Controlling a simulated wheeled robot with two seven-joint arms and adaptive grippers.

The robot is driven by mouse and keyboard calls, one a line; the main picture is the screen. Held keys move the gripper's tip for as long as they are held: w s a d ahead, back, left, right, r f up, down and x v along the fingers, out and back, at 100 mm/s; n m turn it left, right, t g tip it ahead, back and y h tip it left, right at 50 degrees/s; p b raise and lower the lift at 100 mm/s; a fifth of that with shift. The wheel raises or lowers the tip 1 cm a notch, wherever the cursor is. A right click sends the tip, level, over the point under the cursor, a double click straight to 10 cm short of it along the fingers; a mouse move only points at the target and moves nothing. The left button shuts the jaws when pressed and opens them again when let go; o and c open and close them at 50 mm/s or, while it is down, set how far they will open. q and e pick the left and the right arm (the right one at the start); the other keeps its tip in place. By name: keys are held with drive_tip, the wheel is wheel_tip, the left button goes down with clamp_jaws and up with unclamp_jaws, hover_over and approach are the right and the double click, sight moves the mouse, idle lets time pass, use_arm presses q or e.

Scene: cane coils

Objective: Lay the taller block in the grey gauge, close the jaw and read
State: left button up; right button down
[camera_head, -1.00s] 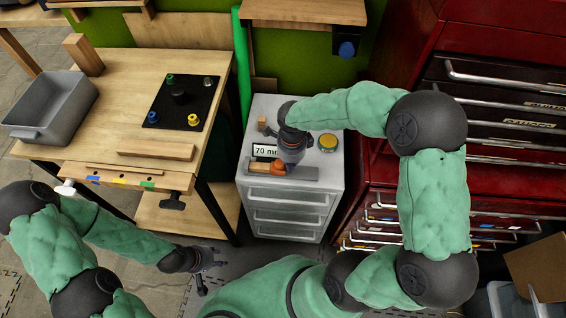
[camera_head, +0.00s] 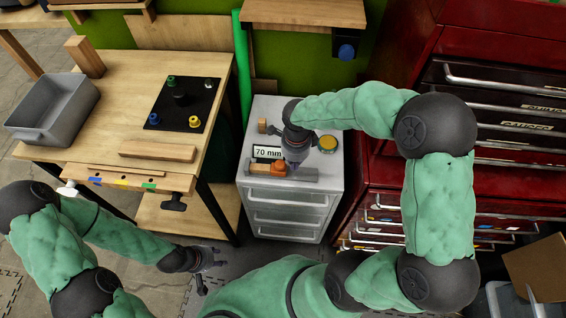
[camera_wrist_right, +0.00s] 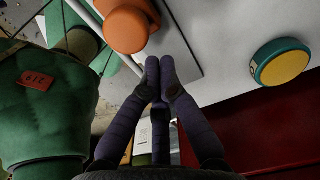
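The grey gauge (camera_head: 304,174) lies on top of the white drawer cabinet, with its orange jaw (camera_head: 279,168) near the middle. A wooden block (camera_head: 260,166) appears to lie in it, left of the jaw. The sign behind it (camera_head: 267,152) reads "70 mm". A smaller wooden block (camera_head: 262,125) stands at the cabinet's back left. My right gripper (camera_head: 296,165) is just right of the jaw; in the right wrist view its fingertips (camera_wrist_right: 160,75) are together and empty, apart from the orange jaw (camera_wrist_right: 126,28). My left gripper (camera_head: 209,268) is open and empty, low in front of the bench.
A yellow-topped green button (camera_head: 327,143) sits right of my right gripper on the white cabinet (camera_head: 332,200). The wooden bench at left holds a grey bin (camera_head: 52,105), a black board with coloured knobs (camera_head: 160,115) and a wooden bar (camera_head: 157,149). Red drawer cabinets (camera_head: 412,182) stand at right.

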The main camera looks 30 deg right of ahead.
use_arm(q)
wheel_tip(320, 180, up, 4)
drive_tip(key=p, duration=0.3)
drive_tip(key=shift+f, duration=0.2)
use_arm(e)
wheel_tip(320, 180, up, 5)
drive_tip(key=shift+r, duration=0.2)
idle(0.8)
